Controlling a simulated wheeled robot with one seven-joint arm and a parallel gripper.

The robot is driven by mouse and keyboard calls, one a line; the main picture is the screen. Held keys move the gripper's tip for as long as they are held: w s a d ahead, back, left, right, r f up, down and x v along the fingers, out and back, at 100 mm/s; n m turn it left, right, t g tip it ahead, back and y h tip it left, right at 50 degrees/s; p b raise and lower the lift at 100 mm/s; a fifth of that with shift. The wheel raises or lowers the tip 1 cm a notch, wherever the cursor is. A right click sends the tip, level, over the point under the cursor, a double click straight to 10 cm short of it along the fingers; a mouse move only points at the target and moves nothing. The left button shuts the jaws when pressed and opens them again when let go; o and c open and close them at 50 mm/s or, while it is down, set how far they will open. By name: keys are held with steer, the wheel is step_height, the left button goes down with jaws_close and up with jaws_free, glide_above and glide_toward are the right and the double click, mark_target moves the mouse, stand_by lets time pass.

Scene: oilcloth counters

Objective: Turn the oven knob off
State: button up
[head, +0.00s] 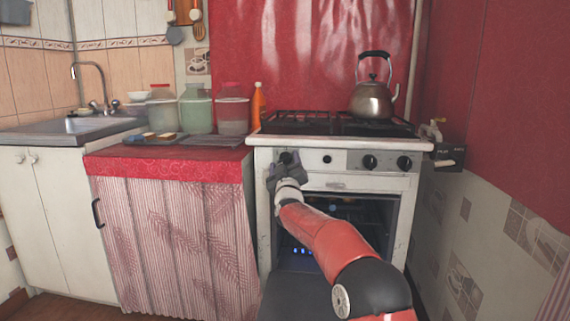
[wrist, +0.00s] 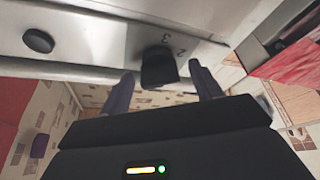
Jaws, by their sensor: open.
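The white stove (head: 345,185) has a front panel with a row of black knobs. The leftmost knob (head: 287,158) is partly hidden by my gripper (head: 286,172), which reaches up to it. In the wrist view this dark knob (wrist: 158,68) sits between the two fingers of my gripper (wrist: 162,72), with a gap on each side. The fingers are open and hold nothing. Printed numbers 2 and 3 show beside the knob. Its exact turn is hard to read.
Another round knob (wrist: 38,41) shows in the wrist view. Two more knobs (head: 369,162) (head: 404,163) are on the right of the panel. The oven door (head: 300,300) hangs open below my arm. A kettle (head: 372,98) stands on the hob. A curtained counter (head: 165,170) adjoins on the left.

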steer(key=c, duration=1)
